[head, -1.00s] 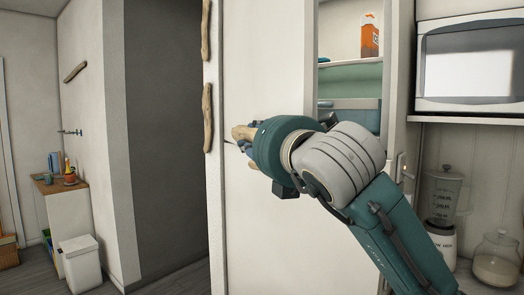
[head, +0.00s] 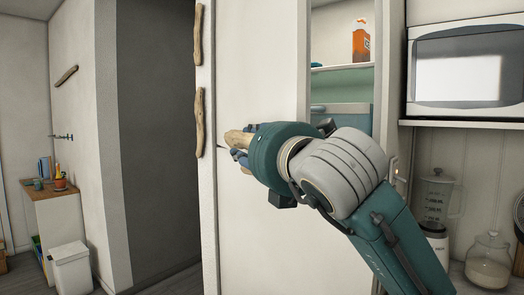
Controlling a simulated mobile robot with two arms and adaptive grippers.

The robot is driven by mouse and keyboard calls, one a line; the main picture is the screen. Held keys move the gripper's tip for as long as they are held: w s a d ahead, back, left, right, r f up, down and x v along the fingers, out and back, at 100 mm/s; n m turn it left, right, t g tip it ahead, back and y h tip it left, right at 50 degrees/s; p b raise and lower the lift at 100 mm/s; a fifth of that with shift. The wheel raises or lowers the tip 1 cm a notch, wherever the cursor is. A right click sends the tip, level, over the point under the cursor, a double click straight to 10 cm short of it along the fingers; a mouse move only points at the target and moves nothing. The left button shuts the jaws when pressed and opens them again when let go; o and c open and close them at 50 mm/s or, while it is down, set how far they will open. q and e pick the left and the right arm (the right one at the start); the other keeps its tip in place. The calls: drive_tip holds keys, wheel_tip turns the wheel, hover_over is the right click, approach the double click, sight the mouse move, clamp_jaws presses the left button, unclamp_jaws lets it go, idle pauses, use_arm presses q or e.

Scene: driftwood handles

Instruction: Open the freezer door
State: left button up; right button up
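A tall white cabinet front (head: 262,70) stands in the middle of the head view. A piece of driftwood handle (head: 238,137) sticks out to the left of my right gripper (head: 240,151). The blue-grey fingers are at this handle, but the teal wrist hides most of them and I cannot tell if they grip it. Two more upright driftwood handles, an upper one (head: 198,32) and a lower one (head: 200,122), sit on the narrow edge at left. My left gripper is not in view.
Right of the white front is an open compartment with an orange bottle (head: 361,40) on a shelf. A microwave (head: 466,65), a blender (head: 436,200) and a glass jar (head: 489,262) are at right.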

drive_tip(key=v, duration=1)
drive_tip(key=shift+s+d, duration=0.15)
drive_tip(key=shift+d, duration=0.05)
